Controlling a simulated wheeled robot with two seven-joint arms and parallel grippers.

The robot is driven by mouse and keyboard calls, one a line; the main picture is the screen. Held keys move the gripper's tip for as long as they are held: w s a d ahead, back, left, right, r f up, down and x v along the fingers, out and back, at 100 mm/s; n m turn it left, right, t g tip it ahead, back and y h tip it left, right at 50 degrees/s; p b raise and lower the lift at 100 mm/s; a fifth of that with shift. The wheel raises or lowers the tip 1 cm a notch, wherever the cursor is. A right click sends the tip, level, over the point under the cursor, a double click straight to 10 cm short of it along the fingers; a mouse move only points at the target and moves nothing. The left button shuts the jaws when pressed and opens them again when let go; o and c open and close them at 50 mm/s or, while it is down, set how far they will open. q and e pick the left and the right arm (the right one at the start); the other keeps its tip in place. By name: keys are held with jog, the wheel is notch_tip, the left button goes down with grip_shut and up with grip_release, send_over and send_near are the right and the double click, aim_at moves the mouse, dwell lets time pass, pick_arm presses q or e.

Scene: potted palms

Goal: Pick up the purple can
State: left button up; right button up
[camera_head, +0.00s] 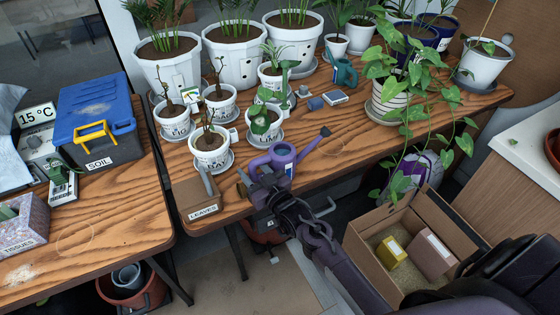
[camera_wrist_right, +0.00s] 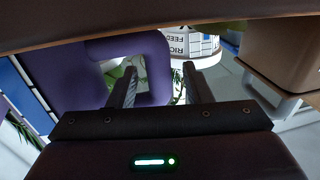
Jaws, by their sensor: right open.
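The purple can (camera_head: 275,161) is a watering can with a long spout pointing right, standing upright near the front edge of the wooden table (camera_head: 350,150). My right gripper (camera_head: 262,181) is at its near side, close to the handle, and hides part of it. In the right wrist view my right gripper (camera_wrist_right: 162,88) is open, and part of the purple can's handle (camera_wrist_right: 158,60) shows between the fingertips. I cannot tell whether the fingers touch it. My left gripper is not in view.
Small white pots (camera_head: 210,150) stand left of and behind the can. A brown box labelled LEAVES (camera_head: 202,200) sits close on the left. A teal watering can (camera_head: 342,74) stands further back. A trailing plant (camera_head: 410,88) hangs over the edge at right. An open cardboard box (camera_head: 375,262) is below right.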

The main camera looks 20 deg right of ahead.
jog(key=shift+w, duration=0.25)
grip_shut()
jog(key=shift+r, duration=0.1)
